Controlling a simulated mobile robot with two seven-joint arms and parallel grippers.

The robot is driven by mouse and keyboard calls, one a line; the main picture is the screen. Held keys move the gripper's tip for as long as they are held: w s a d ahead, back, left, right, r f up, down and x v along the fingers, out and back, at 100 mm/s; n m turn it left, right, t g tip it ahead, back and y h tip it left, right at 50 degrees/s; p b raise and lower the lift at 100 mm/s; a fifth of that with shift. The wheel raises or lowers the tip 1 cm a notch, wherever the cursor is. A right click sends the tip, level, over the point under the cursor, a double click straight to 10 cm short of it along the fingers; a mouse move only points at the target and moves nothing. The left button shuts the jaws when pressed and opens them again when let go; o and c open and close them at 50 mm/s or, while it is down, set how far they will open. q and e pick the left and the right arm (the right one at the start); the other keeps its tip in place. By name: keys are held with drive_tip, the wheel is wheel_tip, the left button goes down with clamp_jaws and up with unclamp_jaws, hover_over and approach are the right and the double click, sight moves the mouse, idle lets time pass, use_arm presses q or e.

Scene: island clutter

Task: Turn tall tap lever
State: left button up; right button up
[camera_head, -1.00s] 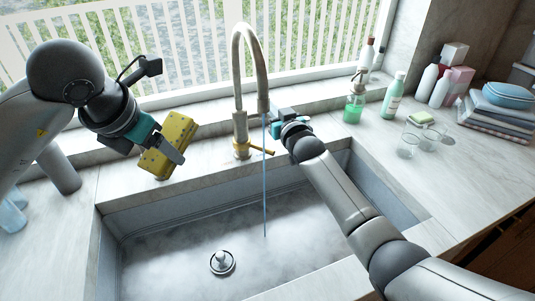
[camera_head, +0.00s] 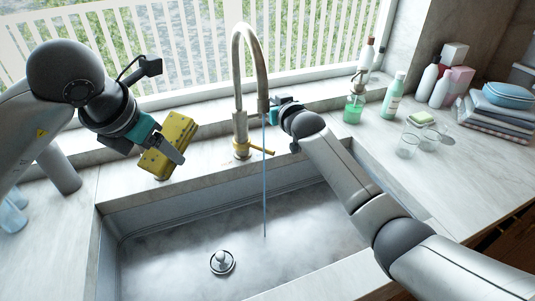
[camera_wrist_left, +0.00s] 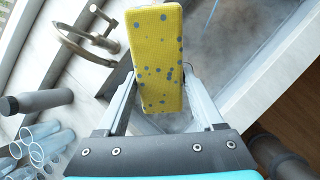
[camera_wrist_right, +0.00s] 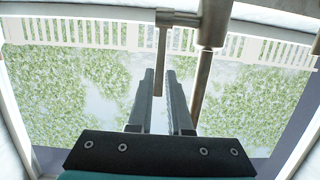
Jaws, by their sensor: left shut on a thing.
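The tall tap (camera_head: 240,95) is a metal gooseneck at the back of the sink, with a thin blue stream (camera_head: 264,190) falling from its spout. A brass lever (camera_head: 262,151) sticks out to the right near its base. The right wrist view shows the tap's post (camera_wrist_right: 205,75) and a thin bar (camera_wrist_right: 162,55), seemingly the lever, whose end reaches the fingertips. My right gripper (camera_wrist_right: 163,92) is open, its fingers narrowly apart; contact with the bar is unclear. My left gripper (camera_head: 168,155) is shut on a yellow, blue-speckled sponge (camera_wrist_left: 158,60), held left of the tap.
The sink (camera_head: 180,260) has a round drain plug (camera_head: 222,262). A green soap bottle (camera_head: 354,108), several other bottles, glasses (camera_head: 408,146) and folded cloths (camera_head: 490,123) stand on the right counter. Blue glasses (camera_wrist_left: 45,150) stand at the left. A window runs behind.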

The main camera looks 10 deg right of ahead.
drive_tip(key=shift+s+d+f+t+y, duration=0.15)
drive_tip(key=shift+s+f+t, duration=0.3)
drive_tip(key=shift+t, duration=0.3)
drive_tip(key=shift+s+f+t+y, duration=0.1)
drive_tip(key=shift+s+f+t, duration=0.3)
drive_tip(key=shift+f+t, duration=0.25)
drive_tip(key=shift+s+d+f+t+y, duration=0.15)
drive_tip(key=shift+s+f+t, duration=0.25)
drive_tip(key=shift+t, duration=0.4)
drive_tip(key=shift+a, duration=0.1)
drive_tip(key=shift+f, duration=0.1)
drive_tip(key=shift+s+f+t, duration=0.25)
drive_tip(key=shift+f+t, duration=0.2)
drive_tip(key=shift+t, duration=0.25)
drive_tip(key=shift+c, duration=0.3)
clamp_jaws()
